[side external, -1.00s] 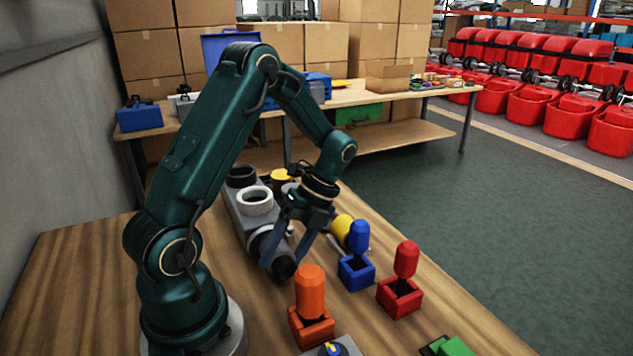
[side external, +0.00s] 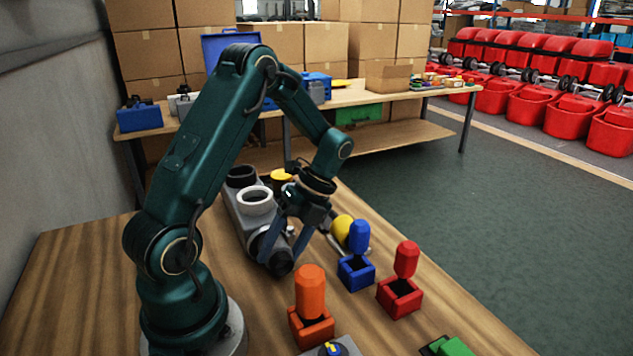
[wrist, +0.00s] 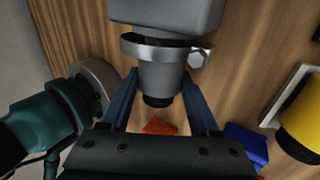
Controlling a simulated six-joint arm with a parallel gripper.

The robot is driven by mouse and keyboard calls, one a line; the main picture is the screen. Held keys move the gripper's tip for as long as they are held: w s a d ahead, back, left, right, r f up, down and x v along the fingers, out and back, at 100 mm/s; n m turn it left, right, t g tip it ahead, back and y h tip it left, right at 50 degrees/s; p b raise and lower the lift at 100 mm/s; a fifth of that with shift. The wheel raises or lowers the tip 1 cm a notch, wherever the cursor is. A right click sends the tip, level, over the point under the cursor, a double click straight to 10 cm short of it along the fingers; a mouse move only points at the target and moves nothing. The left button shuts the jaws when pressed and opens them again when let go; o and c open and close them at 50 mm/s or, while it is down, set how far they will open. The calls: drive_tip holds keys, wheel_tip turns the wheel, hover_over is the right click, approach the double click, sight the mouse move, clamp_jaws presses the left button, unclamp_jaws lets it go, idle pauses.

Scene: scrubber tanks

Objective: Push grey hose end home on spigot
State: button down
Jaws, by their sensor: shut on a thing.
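The grey tank (side external: 240,215) lies on the wooden bench, and its end shows at the top of the wrist view (wrist: 165,14). A silver clamp ring (wrist: 150,52) with a hex bolt sits around the fitting at that end. The grey hose end (wrist: 160,78) projects below the ring and finishes in a black tip, which also shows in the side view (side external: 283,263). My gripper (wrist: 160,88) has its blue fingers on either side of the hose end and is shut on it. The spigot is hidden, so I cannot tell how deep the hose end sits.
A white ring (side external: 255,199) and a black ring (side external: 241,175) top the tank. Orange (side external: 310,292), blue (side external: 357,268) and red (side external: 402,294) handled pieces stand in holders nearby. A yellow piece (side external: 342,228) is right of my gripper.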

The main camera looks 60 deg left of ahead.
drive_tip(key=shift+a, duration=0.7)
drive_tip(key=shift+c, duration=0.2)
unclamp_jaws()
drive_tip(key=shift+d, duration=0.1)
